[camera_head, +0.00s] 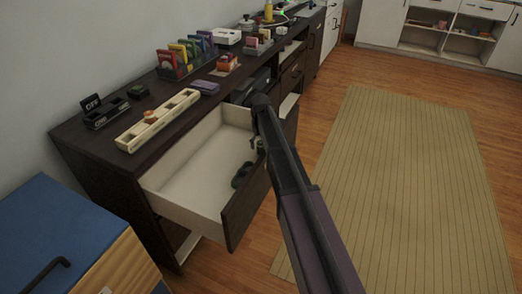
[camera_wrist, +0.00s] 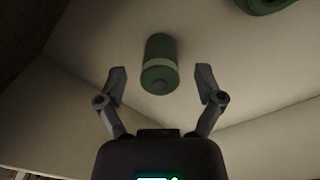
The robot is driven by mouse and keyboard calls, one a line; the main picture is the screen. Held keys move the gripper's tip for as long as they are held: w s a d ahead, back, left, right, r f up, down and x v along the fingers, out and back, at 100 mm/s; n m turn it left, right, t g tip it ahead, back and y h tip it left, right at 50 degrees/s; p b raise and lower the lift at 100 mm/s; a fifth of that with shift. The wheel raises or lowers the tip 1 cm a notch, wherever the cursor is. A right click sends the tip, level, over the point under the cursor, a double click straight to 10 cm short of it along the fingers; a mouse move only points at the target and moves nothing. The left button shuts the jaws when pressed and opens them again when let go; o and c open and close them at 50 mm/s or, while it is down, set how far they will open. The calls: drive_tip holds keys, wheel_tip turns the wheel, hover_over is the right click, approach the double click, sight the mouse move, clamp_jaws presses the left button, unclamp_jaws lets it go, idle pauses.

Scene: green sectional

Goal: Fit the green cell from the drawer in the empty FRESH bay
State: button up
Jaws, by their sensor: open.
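The green cell (camera_wrist: 159,50), a cylinder with a pale band, lies in the open drawer (camera_head: 195,170). In the wrist view its near end is between the fingertips of my gripper (camera_wrist: 160,74), with a gap on both sides. My gripper is open and empty. In the head view my arm hides most of the gripper, and I cannot make out the cell there. A long cream tray (camera_head: 135,137) with several slots stands on the cabinet top, with an orange-brown thing on it. I cannot read any FRESH label.
Another dark green object (camera_head: 241,175) lies in the drawer near its front; a curved green thing (camera_wrist: 262,4) shows in the wrist view. A black holder (camera_head: 105,113) and a rack of colored items (camera_head: 186,58) stand on the cabinet. The drawer walls surround my gripper.

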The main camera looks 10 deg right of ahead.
sight(261, 142)
idle(0.4)
clamp_jaws()
drive_tip(key=shift+r, duration=0.1)
wheel_tip(261, 142, up, 10)
drive_tip(key=p, duration=1)
idle(0.8)
